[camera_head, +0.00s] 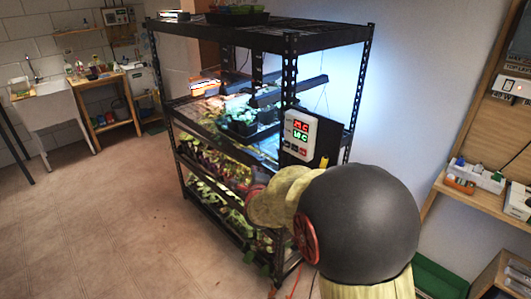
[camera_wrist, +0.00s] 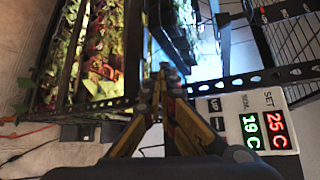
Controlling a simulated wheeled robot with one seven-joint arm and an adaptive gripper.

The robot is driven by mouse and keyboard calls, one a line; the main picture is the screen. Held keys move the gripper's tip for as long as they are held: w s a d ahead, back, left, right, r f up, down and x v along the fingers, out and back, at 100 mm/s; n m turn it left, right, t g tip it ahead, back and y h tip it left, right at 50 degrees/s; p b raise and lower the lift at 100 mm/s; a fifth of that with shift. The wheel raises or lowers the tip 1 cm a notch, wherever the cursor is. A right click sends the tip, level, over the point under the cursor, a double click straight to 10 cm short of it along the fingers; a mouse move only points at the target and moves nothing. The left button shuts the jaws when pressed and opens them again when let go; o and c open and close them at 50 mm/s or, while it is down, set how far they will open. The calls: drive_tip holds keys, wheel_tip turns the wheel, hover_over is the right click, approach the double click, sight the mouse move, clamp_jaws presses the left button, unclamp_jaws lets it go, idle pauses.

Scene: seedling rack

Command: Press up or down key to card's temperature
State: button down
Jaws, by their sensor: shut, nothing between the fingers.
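The temperature controller (camera_head: 299,136) is a white box on the rack's front post, with a red display above a green one and a row of keys below. In the wrist view the controller (camera_wrist: 262,128) lies at the right, turned sideways. Its red SET display reads 25 C and its green display reads 19 C. A key marked UP (camera_wrist: 217,124) shows; the other keys are hidden or cut off. My gripper (camera_wrist: 166,72) is shut and empty, left of the controller and apart from the keys in the picture. My arm hides it in the head view. A card (camera_head: 517,64) with small, partly cut-off text hangs at the right.
The black metal rack (camera_head: 290,45) holds trays of seedlings (camera_head: 240,122) on several levels. A wooden shelf unit (camera_head: 470,190) with boxes stands at the right. A sink (camera_head: 45,110) and small table (camera_head: 108,103) stand far left. The floor (camera_head: 110,220) left of the rack is clear.

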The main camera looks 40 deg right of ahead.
sight(287, 144)
wheel_tip(287, 144, up, 6)
drive_tip(key=d+m+t+h, duration=0.1)
drive_tip(key=m+h, duration=0.1)
drive_tip(key=m, duration=0.3)
drive_tip(key=shift+d+m, duration=0.3)
drive_tip(key=shift+s+d+f, duration=0.1)
drive_tip(key=shift+f, duration=0.05)
drive_tip(key=d, duration=0.8)
drive_tip(key=shift+w+d+b, duration=0.3)
drive_tip(key=shift+w+b, duration=0.05)
drive_tip(key=shift+w, duration=0.05)
